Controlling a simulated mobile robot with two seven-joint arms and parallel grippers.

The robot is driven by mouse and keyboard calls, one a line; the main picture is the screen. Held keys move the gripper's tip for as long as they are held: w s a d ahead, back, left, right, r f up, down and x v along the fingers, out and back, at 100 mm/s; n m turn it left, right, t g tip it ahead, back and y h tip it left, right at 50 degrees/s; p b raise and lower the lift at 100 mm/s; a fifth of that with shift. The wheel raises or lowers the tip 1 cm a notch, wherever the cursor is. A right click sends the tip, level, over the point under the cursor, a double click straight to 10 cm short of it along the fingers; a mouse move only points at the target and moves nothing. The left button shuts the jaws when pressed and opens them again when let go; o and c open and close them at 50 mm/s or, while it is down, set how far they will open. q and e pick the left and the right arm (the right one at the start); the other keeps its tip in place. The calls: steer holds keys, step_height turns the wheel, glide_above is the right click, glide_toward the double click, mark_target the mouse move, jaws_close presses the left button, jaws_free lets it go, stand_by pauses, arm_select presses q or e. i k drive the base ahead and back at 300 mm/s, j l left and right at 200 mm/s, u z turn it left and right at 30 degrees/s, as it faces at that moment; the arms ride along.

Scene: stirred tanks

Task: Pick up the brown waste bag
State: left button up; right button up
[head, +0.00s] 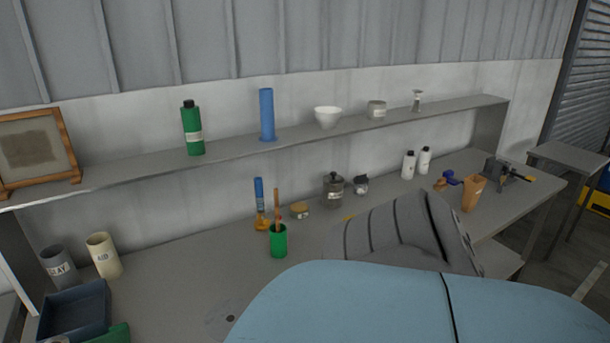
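The brown waste bag (473,193) stands upright on the right part of the grey workbench, near its front edge. It is orange-brown, narrows toward the bottom and looks open at the top. It stands apart from the things around it, and nothing holds it. Neither of my grippers shows in the head view.
A dark clamp-like device (502,171) stands right of the bag, a small blue item (451,177) left of it. Two white bottles (409,164) stand behind. A green cup (278,241) stands mid-bench. A shelf (240,146) runs above. The bench's front middle is hidden.

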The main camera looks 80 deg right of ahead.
mark_target(474, 184)
steer(key=z, duration=3.5)
steer(key=u, duration=0.4)
steer(key=i+l+u, duration=0.1)
steer(key=u, duration=0.3)
steer(key=l+u, duration=0.15)
steer(key=u, duration=0.25)
steer(key=i+l+u, duration=0.1)
steer(key=l+u, duration=0.25)
steer(key=l, duration=0.15)
steer(key=l+u, duration=0.35)
steer(key=l, duration=0.15)
steer(key=k+l+u, duration=0.1)
steer(key=l+u, duration=0.3)
steer(key=l, duration=0.7)
steer(key=k+l, duration=0.1)
steer(key=l, duration=0.45)
steer(key=l+u, duration=0.1)
steer(key=l, duration=0.45)
steer(key=k, duration=0.05)
